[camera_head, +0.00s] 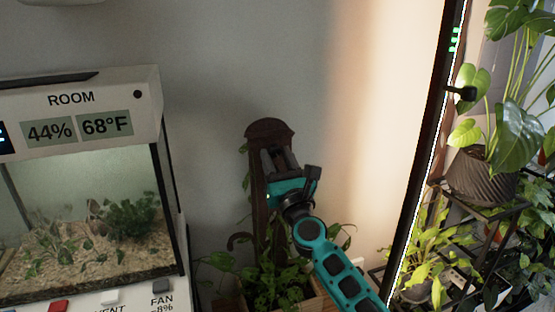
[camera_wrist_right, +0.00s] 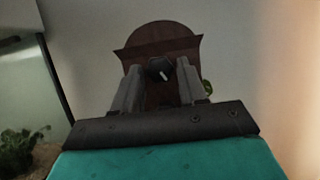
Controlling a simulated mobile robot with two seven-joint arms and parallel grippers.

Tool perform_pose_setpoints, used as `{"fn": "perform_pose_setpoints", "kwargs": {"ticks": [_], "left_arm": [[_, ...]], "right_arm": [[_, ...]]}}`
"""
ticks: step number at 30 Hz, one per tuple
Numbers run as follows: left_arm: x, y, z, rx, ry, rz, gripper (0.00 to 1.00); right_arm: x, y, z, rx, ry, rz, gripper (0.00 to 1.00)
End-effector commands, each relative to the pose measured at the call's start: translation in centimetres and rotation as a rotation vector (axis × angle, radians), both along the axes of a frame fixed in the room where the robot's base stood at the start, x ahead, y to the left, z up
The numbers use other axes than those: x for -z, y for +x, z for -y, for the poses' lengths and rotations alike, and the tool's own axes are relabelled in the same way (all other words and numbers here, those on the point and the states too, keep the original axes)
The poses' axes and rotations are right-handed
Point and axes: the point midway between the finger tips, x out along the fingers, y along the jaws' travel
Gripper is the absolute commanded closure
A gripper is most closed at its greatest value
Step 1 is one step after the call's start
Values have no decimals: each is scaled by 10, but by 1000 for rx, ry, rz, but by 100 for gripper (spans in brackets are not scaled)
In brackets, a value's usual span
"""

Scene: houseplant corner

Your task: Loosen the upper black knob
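The upper black knob (camera_wrist_right: 160,69) shows in the right wrist view, on the face of a dark brown wooden post with a rounded top (camera_wrist_right: 162,36). A short pale mark runs across the knob's face. My right gripper (camera_wrist_right: 159,64) is open, with one finger on each side of the knob and a small gap on both sides. In the head view my right gripper (camera_head: 281,156) is at the upper part of the post (camera_head: 268,130) and hides the knob there. My left gripper is in neither view.
A terrarium (camera_head: 85,215) with a display panel stands at left. A wooden planter (camera_head: 312,303) with leafy plants surrounds the post's foot. A dark frame (camera_head: 425,150) with a black fitting (camera_head: 465,93) and potted plants (camera_head: 480,178) are at right.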

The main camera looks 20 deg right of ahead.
Motion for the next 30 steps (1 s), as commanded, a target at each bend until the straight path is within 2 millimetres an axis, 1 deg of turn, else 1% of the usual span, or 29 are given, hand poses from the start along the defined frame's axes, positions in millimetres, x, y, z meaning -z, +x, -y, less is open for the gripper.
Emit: {"fn": "perform_pose_setpoints", "kwargs": {"ticks": [1,2,12,17,22,26,30], "left_arm": [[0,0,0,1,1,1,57],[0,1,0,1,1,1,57],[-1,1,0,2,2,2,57],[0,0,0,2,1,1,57],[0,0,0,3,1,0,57],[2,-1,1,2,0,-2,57],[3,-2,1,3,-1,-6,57]], "right_arm": [[0,0,0,0,0,0,63],[0,0,0,0,0,0,66],[0,0,0,0,0,0,99],[0,0,0,0,-7,0,99],[1,0,1,1,-48,2,99],[1,0,2,0,-116,3,99],[1,0,3,1,-221,7,99]]}}
